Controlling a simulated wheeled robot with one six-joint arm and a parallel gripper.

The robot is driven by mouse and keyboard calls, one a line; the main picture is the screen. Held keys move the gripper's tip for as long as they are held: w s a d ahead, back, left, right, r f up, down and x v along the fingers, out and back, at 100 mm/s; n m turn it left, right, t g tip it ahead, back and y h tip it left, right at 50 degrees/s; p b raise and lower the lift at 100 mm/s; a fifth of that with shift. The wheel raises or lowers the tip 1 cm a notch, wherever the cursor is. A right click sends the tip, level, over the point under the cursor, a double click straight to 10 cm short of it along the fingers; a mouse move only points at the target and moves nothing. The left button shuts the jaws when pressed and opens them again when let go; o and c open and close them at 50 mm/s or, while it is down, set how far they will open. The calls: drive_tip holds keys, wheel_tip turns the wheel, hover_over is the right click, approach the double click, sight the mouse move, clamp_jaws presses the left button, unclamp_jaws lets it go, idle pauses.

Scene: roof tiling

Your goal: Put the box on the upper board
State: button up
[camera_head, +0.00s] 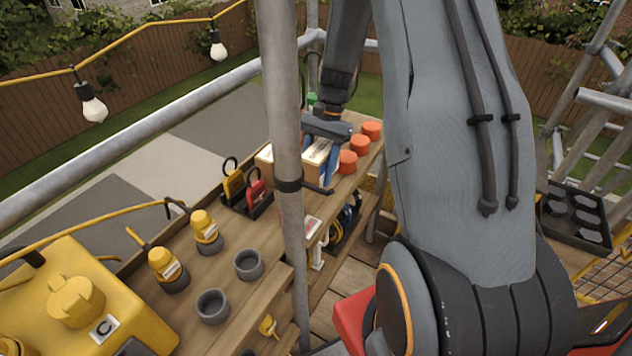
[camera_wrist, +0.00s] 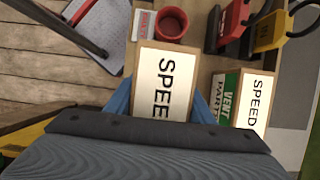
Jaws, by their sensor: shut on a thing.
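My gripper (camera_head: 322,150) is shut on a box (camera_head: 315,153) with a white top, over the far part of the wooden board (camera_head: 228,237). In the wrist view, the box (camera_wrist: 152,62) lies between the blue fingers of my gripper (camera_wrist: 160,100), with "SPEE" readable on its label. A second box (camera_wrist: 250,98) sits beside it on the right, with a "SPEED" label and a green "VENT PARTS" side. I cannot tell whether the held box touches the board. A scaffold pole hides part of this area in the head view.
The upright scaffold pole (camera_head: 283,110) stands close by my gripper. Orange cups (camera_head: 360,144) line the board's right side. A red padlock (camera_head: 257,190) and a yellow padlock (camera_head: 233,182) stand to the left. A lower shelf (camera_head: 325,262) holds small items.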

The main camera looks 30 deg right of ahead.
sight(326, 143)
drive_tip(key=shift+f+p, duration=0.65)
drive_tip(key=shift+f, duration=1.95)
drive_tip(key=shift+f, duration=0.1)
drive_tip(key=o, duration=1.6)
drive_tip(key=shift+s, duration=0.1)
drive_tip(key=b+v, duration=0.3)
drive_tip(key=v, duration=0.9)
drive_tip(key=shift+d+b, duration=0.15)
drive_tip(key=shift+b, duration=0.25)
